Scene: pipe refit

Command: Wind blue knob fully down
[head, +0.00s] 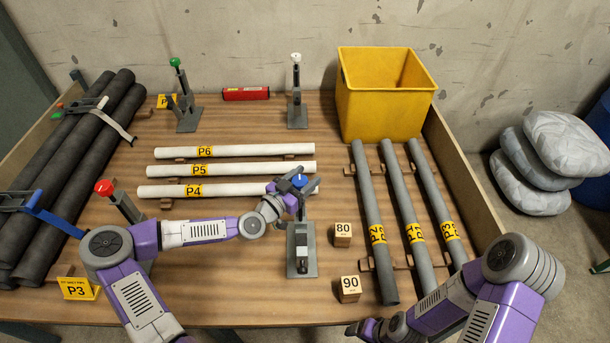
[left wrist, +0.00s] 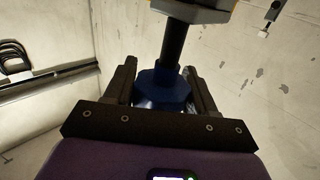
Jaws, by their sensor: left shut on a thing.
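The blue knob (head: 299,181) sits at the top of a grey clamp stand (head: 302,250) at the front middle of the table. My left gripper (head: 296,186) is shut on the knob, with a finger on either side. In the left wrist view the blue knob (left wrist: 160,88) sits between the two dark fingers, and a dark shaft (left wrist: 174,45) runs from it. How far the shaft is wound cannot be told. My right gripper (head: 366,328) is low at the front edge, apart from the stand, and its fingers are unclear.
Similar stands have a red knob (head: 104,187), a green knob (head: 175,62) and a white knob (head: 295,57). White pipes (head: 250,151) lie behind my left gripper. Wooden blocks (head: 343,235) and grey pipes (head: 372,220) are to the right. A yellow bin (head: 380,110) stands behind.

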